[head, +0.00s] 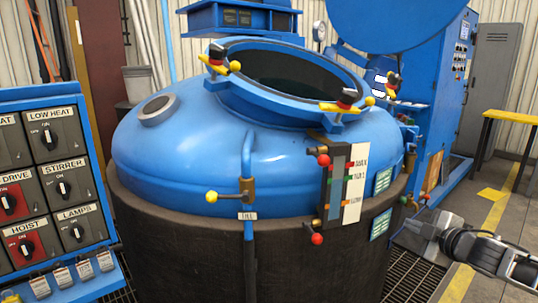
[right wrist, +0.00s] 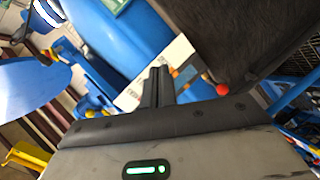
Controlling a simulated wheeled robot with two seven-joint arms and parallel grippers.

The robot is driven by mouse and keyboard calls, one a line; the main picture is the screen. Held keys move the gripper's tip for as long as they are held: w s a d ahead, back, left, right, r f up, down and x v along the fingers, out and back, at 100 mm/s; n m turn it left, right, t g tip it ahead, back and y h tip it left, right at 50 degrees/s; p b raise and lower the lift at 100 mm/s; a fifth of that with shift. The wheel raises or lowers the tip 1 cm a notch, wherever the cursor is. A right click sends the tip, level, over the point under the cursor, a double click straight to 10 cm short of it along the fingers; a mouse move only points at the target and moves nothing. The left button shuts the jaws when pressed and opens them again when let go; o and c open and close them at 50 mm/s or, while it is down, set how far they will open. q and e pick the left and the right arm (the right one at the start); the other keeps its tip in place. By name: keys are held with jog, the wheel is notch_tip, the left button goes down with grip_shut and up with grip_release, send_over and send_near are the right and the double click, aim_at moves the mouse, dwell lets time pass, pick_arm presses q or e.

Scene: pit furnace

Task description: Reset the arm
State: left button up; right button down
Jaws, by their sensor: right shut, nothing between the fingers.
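My right gripper (head: 412,230) comes in from the right edge of the head view, low and to the right of the blue furnace vessel (head: 190,150). Its fingers are together and hold nothing. In the right wrist view the closed dark fingers (right wrist: 158,84) point up the picture, with the vessel's blue and dark sides beyond them. I cannot tell from the pictures how far the fingertips are from the vessel. My left gripper is not in view.
A control panel (head: 45,190) with labelled knobs stands at the left. The vessel has an open round hatch (head: 300,75), a gauge with red-knobbed valves (head: 335,185) and a yellow-knobbed fill valve (head: 228,197).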

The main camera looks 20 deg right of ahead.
jog(key=s+a+f+m+g+y, duration=0.1)
jog(key=s+a+f+m, duration=0.1)
jog(key=s+a+f, duration=0.5)
jog(key=s+a+f+m+g+y, duration=0.1)
jog(key=s+a+f+g+y, duration=0.15)
jog(key=a+f, duration=0.85)
jog(key=s+a+f+m, duration=0.1)
jog(key=s+a+m, duration=0.2)
jog(key=s+a, duration=0.4)
jog(key=s+a+f+m, duration=0.1)
jog(key=s+a+m, duration=0.2)
jog(key=a, duration=0.9)
jog(key=s, duration=0.3)
jog(key=shift+s+m+g, duration=0.3)
jog(key=shift+s+g, duration=0.05)
jog(key=shift+s, duration=0.05)
jog(key=shift+d, duration=0.2)
